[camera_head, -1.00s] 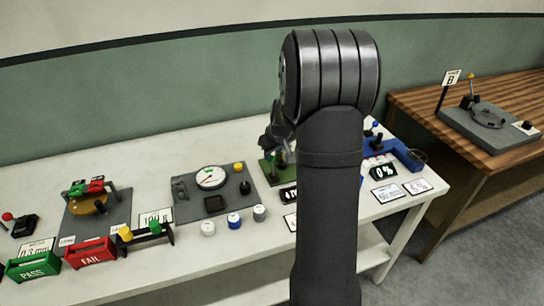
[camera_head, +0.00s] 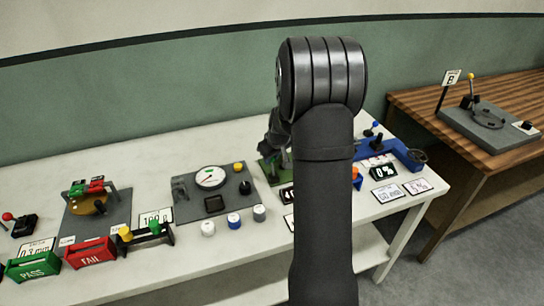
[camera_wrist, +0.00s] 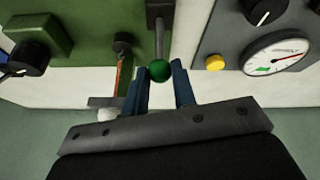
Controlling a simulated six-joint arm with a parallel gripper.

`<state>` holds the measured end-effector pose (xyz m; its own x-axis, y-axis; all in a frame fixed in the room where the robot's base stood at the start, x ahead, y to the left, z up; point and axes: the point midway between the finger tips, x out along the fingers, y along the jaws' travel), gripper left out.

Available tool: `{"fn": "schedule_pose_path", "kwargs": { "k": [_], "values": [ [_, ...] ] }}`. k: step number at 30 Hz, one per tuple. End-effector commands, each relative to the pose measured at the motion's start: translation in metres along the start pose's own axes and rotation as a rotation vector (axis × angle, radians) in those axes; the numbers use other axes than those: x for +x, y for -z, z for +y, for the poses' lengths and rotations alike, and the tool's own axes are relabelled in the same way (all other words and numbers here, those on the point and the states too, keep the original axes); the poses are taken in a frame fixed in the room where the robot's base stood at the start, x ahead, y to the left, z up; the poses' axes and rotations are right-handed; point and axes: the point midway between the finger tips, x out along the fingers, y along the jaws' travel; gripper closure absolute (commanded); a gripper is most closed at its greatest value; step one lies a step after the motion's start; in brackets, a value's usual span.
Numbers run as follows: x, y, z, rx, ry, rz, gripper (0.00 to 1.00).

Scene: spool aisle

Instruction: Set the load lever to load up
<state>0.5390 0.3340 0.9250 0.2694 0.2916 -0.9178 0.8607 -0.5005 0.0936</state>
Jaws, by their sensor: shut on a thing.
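The lever with a green ball knob (camera_wrist: 160,71) shows in the wrist view, its grey stem running up to a dark bracket. I take it to be the load lever; no load marking is legible. My gripper (camera_wrist: 160,76) has its two blue fingers either side of the knob and is shut on it. The green fixture (camera_wrist: 72,30) is at the upper left of the wrist view. In the head view the green fixture (camera_head: 268,172) is partly hidden behind my arm, which also covers the lever knob and fingertips.
A grey gauge unit (camera_head: 233,201) with a dial stands left of the green fixture. A blue fixture (camera_head: 398,150) is to the right of my arm. A wooden table (camera_head: 420,107) stands at the far right.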

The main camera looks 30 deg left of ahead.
Motion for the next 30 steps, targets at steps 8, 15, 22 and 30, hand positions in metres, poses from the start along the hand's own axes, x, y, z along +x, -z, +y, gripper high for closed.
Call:
{"fn": "schedule_pose_path", "kwargs": {
  "k": [8,15,22,30],
  "values": [
    [-0.005,-0.007,-0.004,-0.002,-0.024,0.120,1.00],
    [-0.008,-0.010,-0.008,-0.006,-0.038,0.196,1.00],
    [-0.010,-0.013,-0.007,-0.006,-0.059,0.235,1.00],
    [-0.010,-0.015,-0.007,-0.007,-0.065,0.240,1.00]
  ]
}}
